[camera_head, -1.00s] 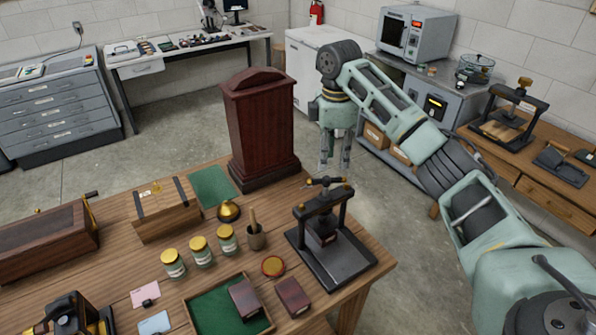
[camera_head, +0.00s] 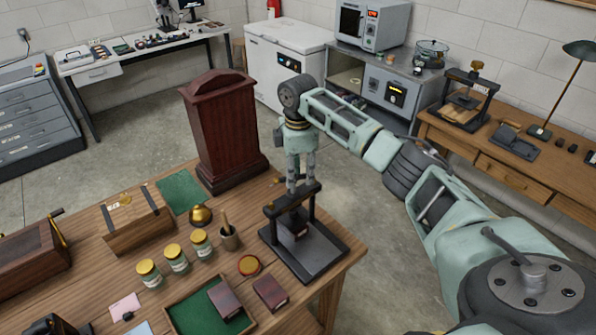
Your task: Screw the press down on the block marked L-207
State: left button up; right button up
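A black screw press (camera_head: 321,249) stands at the right end of the wooden table. A small dark block (camera_head: 293,229) sits under its crossbar; any mark on it is too small to read. My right gripper (camera_head: 301,186) points down at the press top, its two fingers spaced apart around the handle area. The handle is mostly hidden; one knob (camera_head: 277,180) shows left of the fingers. Contact cannot be made out. Two dark red blocks show, one (camera_head: 225,299) in the green-lined tray (camera_head: 177,318), one (camera_head: 270,293) beside it. My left gripper is out of view.
A tall dark red wooden case (camera_head: 228,130) stands just left of my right gripper. A mortar with pestle (camera_head: 229,239), several jars (camera_head: 175,258) and a round red-topped tin (camera_head: 249,266) stand left of the press. Another press (camera_head: 465,103) is on the right bench.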

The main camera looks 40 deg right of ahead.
grip_shut()
